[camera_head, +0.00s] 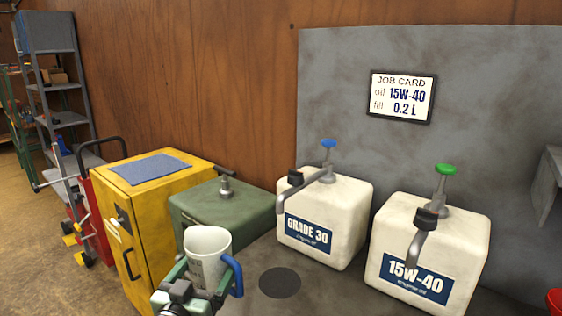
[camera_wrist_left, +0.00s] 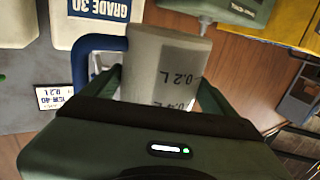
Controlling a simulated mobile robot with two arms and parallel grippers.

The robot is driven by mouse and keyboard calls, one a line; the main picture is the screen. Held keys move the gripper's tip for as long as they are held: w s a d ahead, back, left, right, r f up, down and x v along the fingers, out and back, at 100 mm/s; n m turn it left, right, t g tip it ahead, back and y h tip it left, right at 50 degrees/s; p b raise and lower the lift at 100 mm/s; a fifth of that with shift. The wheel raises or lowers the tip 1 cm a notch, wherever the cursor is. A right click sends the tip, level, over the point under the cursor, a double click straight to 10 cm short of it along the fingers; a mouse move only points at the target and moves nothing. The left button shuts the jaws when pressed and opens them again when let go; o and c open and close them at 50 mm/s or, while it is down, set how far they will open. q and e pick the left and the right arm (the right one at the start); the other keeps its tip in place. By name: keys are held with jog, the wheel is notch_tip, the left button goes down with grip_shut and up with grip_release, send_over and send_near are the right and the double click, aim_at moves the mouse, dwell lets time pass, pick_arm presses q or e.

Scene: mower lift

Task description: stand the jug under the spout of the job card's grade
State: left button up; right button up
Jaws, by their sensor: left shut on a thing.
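The job card (camera_head: 402,97) on the grey back panel reads oil 15W-40, fill 0.2 L. The 15W-40 container (camera_head: 428,252) is cream with a green-topped pump and a spout (camera_head: 417,243) at its front. The GRADE 30 container (camera_head: 324,217) stands left of it, with a blue-topped pump. My left gripper (camera_head: 196,284) is shut on the jug (camera_head: 208,252), which is pale with a blue handle and looks upright in the head view. The jug also shows in the left wrist view (camera_wrist_left: 165,65), with 0.2 L and 0.4 L marks. My right gripper is not in view.
A green can (camera_head: 222,207) stands behind the jug, beside a yellow cabinet (camera_head: 155,215) with a blue cloth on top. A dark round spot (camera_head: 280,282) lies on the bare grey bench in front of GRADE 30. A red object (camera_head: 554,300) shows at the right edge.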

pick_arm(q)
jog(key=shift+n+y, duration=0.4)
jog(key=s+f, duration=0.1)
jog(key=s, duration=0.1)
jog(key=s+f, duration=0.1)
jog(key=s, duration=0.1)
jog(key=s+f, duration=0.1)
jog(key=s, duration=0.1)
jog(key=n+y, duration=0.1)
jog(key=y, duration=0.2)
send_near(208, 289)
jog(key=s+a+f, duration=0.3)
jog(key=s+f, duration=0.2)
jog(key=s, duration=0.4)
jog(key=shift+w+a+f, duration=0.1)
jog(key=shift+w, duration=0.05)
